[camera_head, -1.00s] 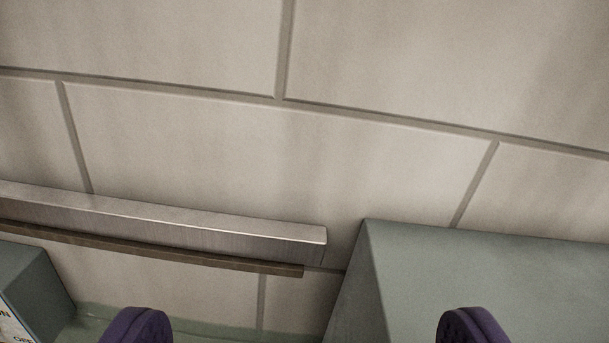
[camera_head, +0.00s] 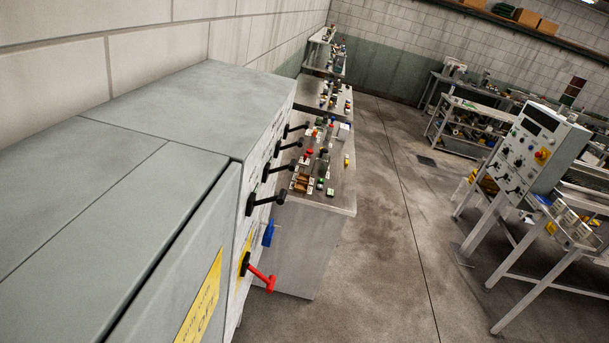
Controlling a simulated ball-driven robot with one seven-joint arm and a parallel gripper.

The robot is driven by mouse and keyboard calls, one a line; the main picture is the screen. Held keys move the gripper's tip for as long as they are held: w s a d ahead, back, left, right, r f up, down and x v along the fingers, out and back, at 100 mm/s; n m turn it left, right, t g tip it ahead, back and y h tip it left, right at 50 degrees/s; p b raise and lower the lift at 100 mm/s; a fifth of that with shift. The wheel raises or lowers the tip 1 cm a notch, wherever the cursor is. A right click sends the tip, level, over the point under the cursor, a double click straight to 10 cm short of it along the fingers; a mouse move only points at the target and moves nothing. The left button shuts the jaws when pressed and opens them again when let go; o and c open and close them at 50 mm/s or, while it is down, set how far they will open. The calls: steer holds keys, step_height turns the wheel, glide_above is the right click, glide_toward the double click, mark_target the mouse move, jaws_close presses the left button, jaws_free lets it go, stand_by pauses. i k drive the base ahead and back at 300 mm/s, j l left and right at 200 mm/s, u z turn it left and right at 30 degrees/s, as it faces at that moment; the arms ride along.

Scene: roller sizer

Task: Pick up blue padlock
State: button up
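A small blue object (camera_head: 268,232) sits at the front face of the grey-green cabinet (camera_head: 180,115), below a black lever handle (camera_head: 266,202) and above a red-tipped one (camera_head: 262,279). It is too small to tell for sure whether it is a padlock. Many small coloured items lie on the bench (camera_head: 333,190) beyond the cabinet, and I cannot tell whether a blue padlock is among them. My gripper is not in view.
The cabinet stands against the block wall (camera_head: 150,45) at left, its handles sticking out to the right. The concrete floor (camera_head: 385,260) is clear in the middle. A control panel (camera_head: 540,152) on a metal frame stands at right, with a shelf cart (camera_head: 470,122) behind.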

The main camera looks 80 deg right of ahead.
mark_target(268, 234)
steer(key=z, duration=1.9)
